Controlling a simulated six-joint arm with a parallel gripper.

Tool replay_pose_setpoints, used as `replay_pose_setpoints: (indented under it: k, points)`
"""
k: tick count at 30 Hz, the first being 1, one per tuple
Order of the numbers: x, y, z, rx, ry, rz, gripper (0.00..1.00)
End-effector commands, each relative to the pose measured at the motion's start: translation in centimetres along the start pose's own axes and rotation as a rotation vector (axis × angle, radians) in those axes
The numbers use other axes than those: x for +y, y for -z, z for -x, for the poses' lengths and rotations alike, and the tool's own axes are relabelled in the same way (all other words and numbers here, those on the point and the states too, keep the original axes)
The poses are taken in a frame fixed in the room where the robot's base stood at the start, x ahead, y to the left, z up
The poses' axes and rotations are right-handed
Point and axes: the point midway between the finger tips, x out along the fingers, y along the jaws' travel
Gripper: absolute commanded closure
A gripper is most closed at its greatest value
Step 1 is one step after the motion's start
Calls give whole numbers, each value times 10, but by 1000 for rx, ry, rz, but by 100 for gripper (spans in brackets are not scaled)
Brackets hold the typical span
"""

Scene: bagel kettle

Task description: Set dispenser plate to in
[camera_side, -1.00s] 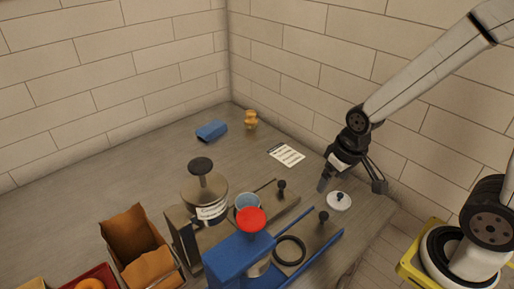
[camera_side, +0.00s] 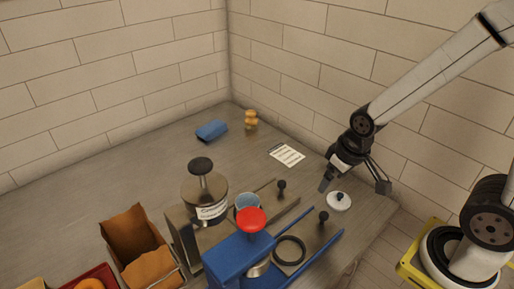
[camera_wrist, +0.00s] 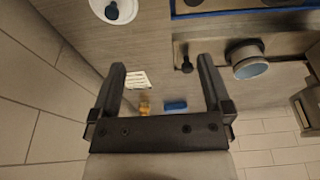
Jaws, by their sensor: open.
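Two dispensers stand at the front of the table in the side view. The grey one (camera_side: 183,231) carries a labelled jar (camera_side: 211,212) with a dark knob, and a plate with a black knob (camera_side: 281,188) lies in its rails. The blue one (camera_side: 232,262) has a red knob (camera_side: 251,219), and another black-knobbed plate (camera_side: 323,216) lies between its rails. The grey dispenser's knob also shows in the wrist view (camera_wrist: 184,62). My gripper (camera_side: 354,186) is open and empty, above the table to the right of both knobs. In the wrist view its fingers (camera_wrist: 163,66) are wide apart.
A white lid (camera_side: 339,201) lies close below my gripper. A blue cup (camera_side: 248,202) and a dark ring (camera_side: 289,250) are by the dispensers. A card (camera_side: 287,155), a blue cloth-like item (camera_side: 211,131) and a tan stacked figure (camera_side: 251,121) lie farther back. A brown box (camera_side: 129,224) stands left.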

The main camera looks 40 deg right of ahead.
Motion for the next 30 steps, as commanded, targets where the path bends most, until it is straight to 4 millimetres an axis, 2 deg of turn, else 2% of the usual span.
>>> replay_pose_setpoints:
  k: [12, 13, 16, 23, 30]
  points:
    - [0, 0, 0, 0, 0, 0, 0]
    - [0, 0, 0, 0, 0, 0, 3]
    - [0, 1, 0, 0, 0, 4, 34]
    - [-2, 10, -2, -15, 3, 104, 34]
    - [-8, 34, -6, -56, 16, 387, 34]
